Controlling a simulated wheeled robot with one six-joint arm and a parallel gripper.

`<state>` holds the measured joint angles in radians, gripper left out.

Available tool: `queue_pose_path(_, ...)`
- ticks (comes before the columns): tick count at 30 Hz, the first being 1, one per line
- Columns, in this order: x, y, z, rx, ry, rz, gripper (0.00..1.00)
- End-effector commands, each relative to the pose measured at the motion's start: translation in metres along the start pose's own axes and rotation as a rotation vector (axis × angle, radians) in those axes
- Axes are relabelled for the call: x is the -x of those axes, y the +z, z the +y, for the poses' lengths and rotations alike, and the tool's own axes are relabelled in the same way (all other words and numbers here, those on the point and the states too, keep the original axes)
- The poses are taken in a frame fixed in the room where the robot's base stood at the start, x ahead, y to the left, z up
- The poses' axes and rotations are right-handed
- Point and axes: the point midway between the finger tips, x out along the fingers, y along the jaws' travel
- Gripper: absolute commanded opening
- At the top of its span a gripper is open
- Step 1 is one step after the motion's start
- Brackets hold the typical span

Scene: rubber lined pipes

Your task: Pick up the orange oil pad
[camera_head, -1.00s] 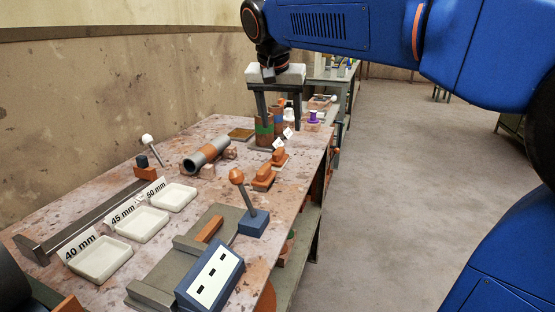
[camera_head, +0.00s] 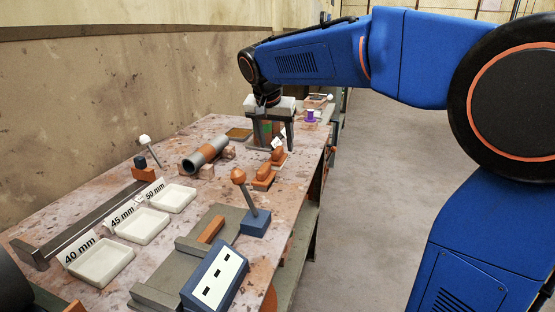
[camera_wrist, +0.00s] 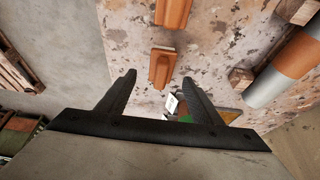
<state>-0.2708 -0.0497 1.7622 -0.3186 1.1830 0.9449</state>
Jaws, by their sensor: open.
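Two small orange pieces with raised tops lie on the table near its right edge, a farther one (camera_head: 278,157) and a nearer one (camera_head: 263,178). I cannot tell which is the oil pad. In the wrist view, one orange piece (camera_wrist: 162,68) lies just ahead of my fingertips, in line with the gap, and the other (camera_wrist: 173,12) is at the top edge. My gripper (camera_head: 272,145) is open and empty, its fingers pointing down above the table just behind the farther piece. It also shows in the wrist view (camera_wrist: 158,84).
A grey and orange pipe (camera_head: 205,154) lies on blocks to the left. An orange-knobbed lever (camera_head: 240,178) stands nearer, beside a blue-edged panel (camera_head: 214,280). White trays (camera_head: 172,198) line the left side. Small labelled parts (camera_head: 278,142) and green-orange pieces sit around my fingers.

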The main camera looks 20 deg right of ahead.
Motion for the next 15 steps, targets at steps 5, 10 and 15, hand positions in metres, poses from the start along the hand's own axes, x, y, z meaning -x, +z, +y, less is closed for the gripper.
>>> queue_pose_path(5,-0.010,0.000,0.000,0.000,0.001,-0.001,0.59)
queue_pose_path(10,-0.021,-0.001,-0.001,0.000,0.002,-0.002,0.59)
queue_pose_path(15,-0.043,-0.004,-0.002,0.000,0.003,-0.002,0.59)
